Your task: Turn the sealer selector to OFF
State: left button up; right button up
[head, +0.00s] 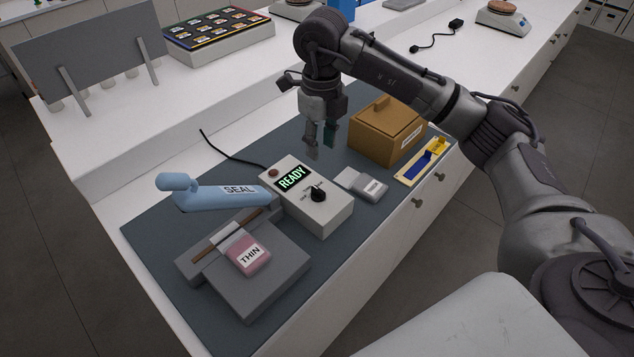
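The sealer's control box (306,202) is pale grey and stands on the dark mat. Its lit display (291,179) reads READY in green. The black selector knob (318,194) is on its top face; I cannot read which position it points to. The blue sealer arm (215,197), marked SEAL, is raised. A pink pouch (250,256) labelled THIN lies on the grey sealer bed (262,287). My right gripper (320,148) hangs fingers-down above the mat, behind the knob and apart from it. The finger gap is unclear, and I see nothing held. My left gripper is out of view.
A small grey labelled block (364,185) sits right of the control box. A brown lidded box (387,130) and a yellow-and-blue tray (424,163) stand farther right. A black cable (230,157) runs behind the box. The mat's left end (150,233) is clear.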

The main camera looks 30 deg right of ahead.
aim_at(320, 190)
jog(key=f+p, duration=0.2)
jog(key=f, duration=0.4)
jog(key=f+p, duration=0.2)
jog(key=f, duration=0.4)
jog(key=shift+s+a+f, duration=0.1)
jog(key=shift+s+f, duration=0.1)
jog(key=shift+f, duration=0.55)
grip_shut()
